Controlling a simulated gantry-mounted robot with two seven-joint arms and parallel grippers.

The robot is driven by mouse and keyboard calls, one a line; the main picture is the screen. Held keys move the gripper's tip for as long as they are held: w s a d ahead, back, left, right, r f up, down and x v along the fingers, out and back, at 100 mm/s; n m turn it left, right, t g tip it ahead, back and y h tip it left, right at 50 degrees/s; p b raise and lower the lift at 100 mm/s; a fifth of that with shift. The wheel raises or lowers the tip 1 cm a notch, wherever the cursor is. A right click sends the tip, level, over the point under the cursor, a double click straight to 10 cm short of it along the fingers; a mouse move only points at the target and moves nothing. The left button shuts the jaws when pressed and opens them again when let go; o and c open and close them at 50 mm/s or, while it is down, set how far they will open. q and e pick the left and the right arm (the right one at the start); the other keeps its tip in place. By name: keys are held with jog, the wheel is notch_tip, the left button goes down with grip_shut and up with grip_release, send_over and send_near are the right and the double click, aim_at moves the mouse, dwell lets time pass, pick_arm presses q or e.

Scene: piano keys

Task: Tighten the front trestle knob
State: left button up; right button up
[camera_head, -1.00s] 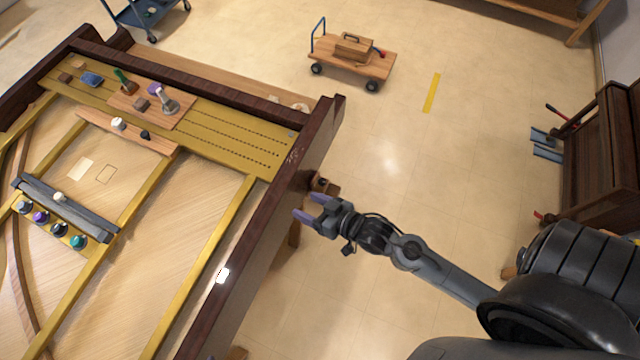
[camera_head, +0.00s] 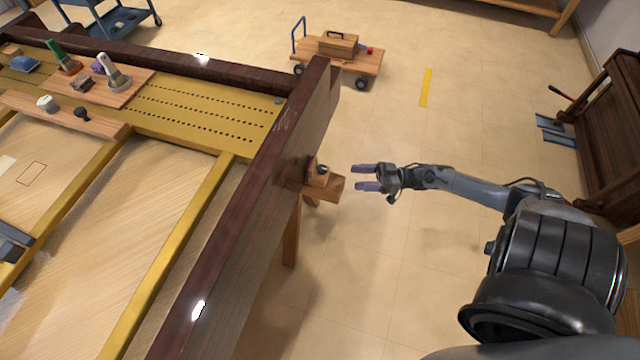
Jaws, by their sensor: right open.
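A small dark knob (camera_head: 322,170) sits on a wooden trestle block (camera_head: 325,187) at the right outer side of the piano case. A wooden trestle leg (camera_head: 291,235) shows below it. My right gripper (camera_head: 366,177) is open and empty, its two purple-grey fingers pointing left toward the block. A clear gap lies between the fingertips and the block. The knob is small in the picture, so its fit cannot be told. My left gripper is not in view.
The piano's dark rim (camera_head: 245,180) rises left of the block. A wheeled dolly (camera_head: 343,62) carrying a wooden box (camera_head: 338,45) stands behind. An upright wooden cabinet (camera_head: 610,130) stands at the right. The floor around my gripper is clear.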

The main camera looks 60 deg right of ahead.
aim_at(328, 172)
jog(key=w+d+f+n+g+b, duration=0.1)
jog(key=w+d+f+b, duration=0.2)
jog(key=d+f+b, duration=0.35)
jog(key=w+d+f+n+b, duration=0.2)
jog(key=w+d+f+b, duration=0.15)
jog(key=b, duration=0.55)
jog(key=shift+h, duration=0.3)
jog(key=b+x, duration=0.1)
jog(key=x, duration=0.2)
jog(key=b+x, duration=0.1)
jog(key=x, duration=0.2)
jog(key=b+x, duration=0.1)
jog(key=x, duration=0.3)
jog(key=shift+s+a+f, duration=0.2)
jog(key=shift+a+f, duration=0.05)
jog(key=shift+a, duration=0.1)
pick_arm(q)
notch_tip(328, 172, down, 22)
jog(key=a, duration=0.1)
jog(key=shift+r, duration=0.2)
pick_arm(e)
jog(key=shift+c, duration=0.5)
